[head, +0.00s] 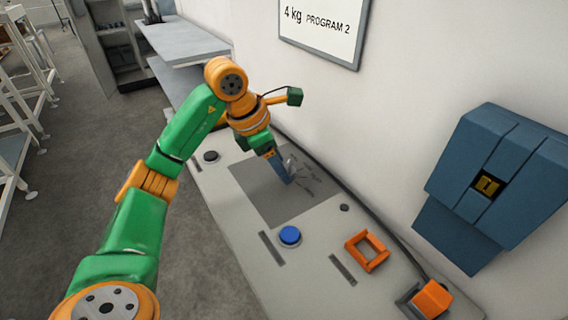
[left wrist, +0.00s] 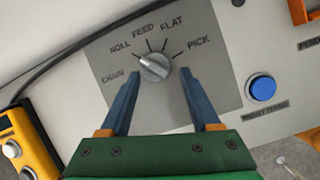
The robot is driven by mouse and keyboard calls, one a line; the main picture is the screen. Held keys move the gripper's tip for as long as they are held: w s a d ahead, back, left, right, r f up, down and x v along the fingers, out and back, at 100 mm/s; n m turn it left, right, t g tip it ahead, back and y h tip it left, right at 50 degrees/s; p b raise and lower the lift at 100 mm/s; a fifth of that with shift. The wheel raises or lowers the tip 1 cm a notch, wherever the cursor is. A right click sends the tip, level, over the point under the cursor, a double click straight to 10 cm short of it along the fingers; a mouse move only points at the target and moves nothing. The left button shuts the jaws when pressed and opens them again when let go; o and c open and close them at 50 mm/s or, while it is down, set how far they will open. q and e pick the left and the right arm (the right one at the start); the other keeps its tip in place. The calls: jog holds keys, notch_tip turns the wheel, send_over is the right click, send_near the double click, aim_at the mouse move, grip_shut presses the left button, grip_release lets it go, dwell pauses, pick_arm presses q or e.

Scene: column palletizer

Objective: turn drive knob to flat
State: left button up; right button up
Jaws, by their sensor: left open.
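The drive knob (left wrist: 154,68) is a silver dial on a grey plate (left wrist: 215,30). Labels CHAIN, ROLL, FEED, FLAT and PICK arc around it, with tick marks. Its grip bar slants from upper left to lower right; I cannot tell for certain which label it points to. My left gripper (left wrist: 160,76) is open, its two blue fingers on either side of the knob with gaps showing. In the head view my left gripper (head: 284,174) reaches down over the plate (head: 250,195) and partly hides the knob. My right gripper is not in view.
A blue button (head: 290,236), an orange square frame (head: 367,251) and an orange switch (head: 433,298) sit on the console (head: 230,225). A black button (head: 211,157) is at its far end. A blue box (head: 490,180) is on the wall at right.

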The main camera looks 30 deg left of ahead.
pick_arm(q)
jog(key=shift+w+f, duration=0.3)
jog(key=shift+f, duration=0.2)
jog(key=shift+w+d+f, duration=0.1)
jog(key=shift+w+f, duration=0.2)
jog(key=shift+w, duration=0.15)
jog(key=shift+s+r, duration=0.1)
jog(key=shift+s, duration=0.05)
jog(key=c, duration=0.3)
grip_shut()
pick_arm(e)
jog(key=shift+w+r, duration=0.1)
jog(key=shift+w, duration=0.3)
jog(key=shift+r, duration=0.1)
